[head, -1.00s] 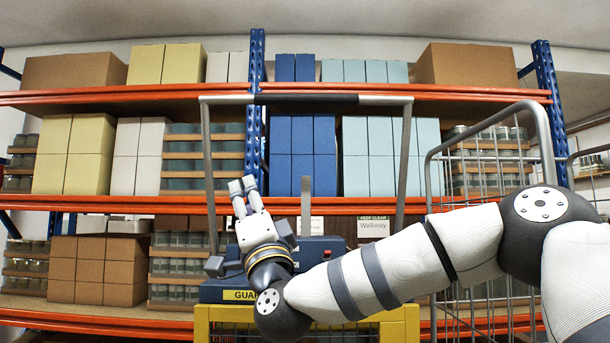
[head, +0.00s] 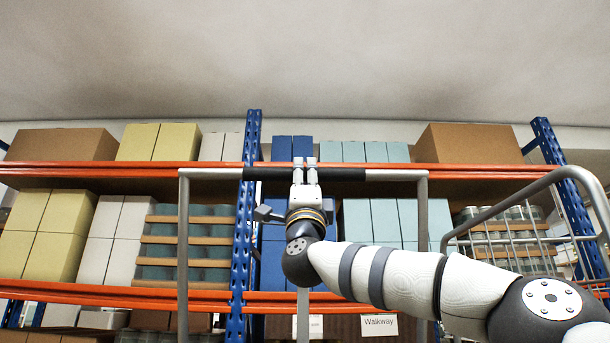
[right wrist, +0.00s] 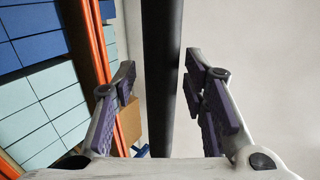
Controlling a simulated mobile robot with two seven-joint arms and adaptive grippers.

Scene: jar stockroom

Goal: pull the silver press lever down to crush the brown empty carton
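The silver press lever (head: 183,250) is a tall upside-down U frame with a dark grip (head: 270,174) in the middle of its top bar. My right gripper (head: 305,164) is up at this grip in the head view. In the right wrist view the dark grip (right wrist: 162,90) runs lengthwise between the two purple-padded fingers. The fingers are apart, with visible gaps to either side of the grip, so the right gripper is open. The brown empty carton cannot be made out; the press body is below the head view. My left gripper is not in view.
Orange-beamed shelves (head: 120,290) with blue posts and stacked boxes stand behind the lever. A wire cage trolley (head: 530,190) stands at the right, close to my right arm. A "Walkway" sign (head: 380,326) hangs behind. Above the bar is free room.

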